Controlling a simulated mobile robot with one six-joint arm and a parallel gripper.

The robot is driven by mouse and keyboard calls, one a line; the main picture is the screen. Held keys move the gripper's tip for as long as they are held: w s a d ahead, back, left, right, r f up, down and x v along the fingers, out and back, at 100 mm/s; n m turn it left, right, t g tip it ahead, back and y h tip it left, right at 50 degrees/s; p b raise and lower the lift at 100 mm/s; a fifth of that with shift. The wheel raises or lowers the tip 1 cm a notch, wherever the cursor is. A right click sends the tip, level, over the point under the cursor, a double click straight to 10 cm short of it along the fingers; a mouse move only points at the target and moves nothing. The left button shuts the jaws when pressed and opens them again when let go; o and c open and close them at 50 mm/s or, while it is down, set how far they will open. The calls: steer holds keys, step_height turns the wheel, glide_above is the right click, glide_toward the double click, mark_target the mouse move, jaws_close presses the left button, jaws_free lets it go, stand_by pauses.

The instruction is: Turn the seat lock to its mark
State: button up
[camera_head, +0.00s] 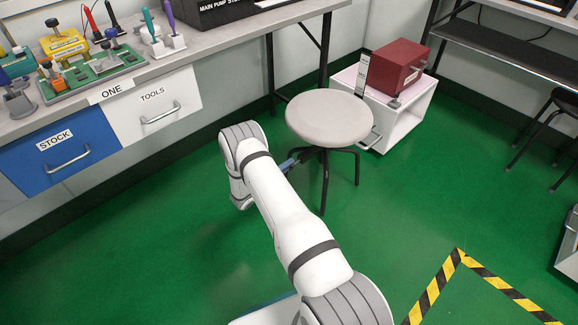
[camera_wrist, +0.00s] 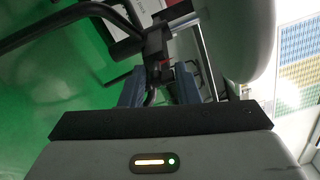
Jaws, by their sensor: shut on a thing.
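The stool (camera_head: 329,119) has a round light-grey seat and dark legs. In the wrist view the seat (camera_wrist: 250,38) is a pale curved shape at the upper right. My gripper (camera_head: 291,163) reaches in below the seat's left edge. In the wrist view my gripper (camera_wrist: 157,88) is shut on a dark part under the seat, which I take for the seat lock (camera_wrist: 156,52). A small red patch shows beside it. My fingers hide much of the held part, and I cannot make out the mark or the lock's angle against it.
A white cabinet (camera_head: 402,124) with a red box (camera_head: 398,67) on top stands close behind the stool to the right. The workbench (camera_head: 222,34) with drawers runs along the left. Green floor (camera_head: 440,190) is clear to the stool's right, with striped tape (camera_head: 436,284) in front.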

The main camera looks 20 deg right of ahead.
steer(key=n, duration=0.1)
steer(key=f+n, duration=0.1)
steer(key=n, duration=0.1)
steer(key=shift+s+f, duration=0.15)
steer(key=shift+s, duration=0.2)
steer(key=shift+d+n, duration=0.2)
steer(key=shift+n, duration=0.2)
steer(key=o, duration=0.9)
steer(key=shift+o, duration=0.6)
steer(key=shift+s+a, duration=0.1)
steer(key=shift+a, duration=0.25)
steer(key=shift+o, duration=0.8)
steer(key=w+p+v, duration=0.1)
steer(key=p+v, duration=0.1)
steer(key=v, duration=0.5)
steer(key=shift+a+r, duration=0.3)
steer(key=shift+r, duration=0.25)
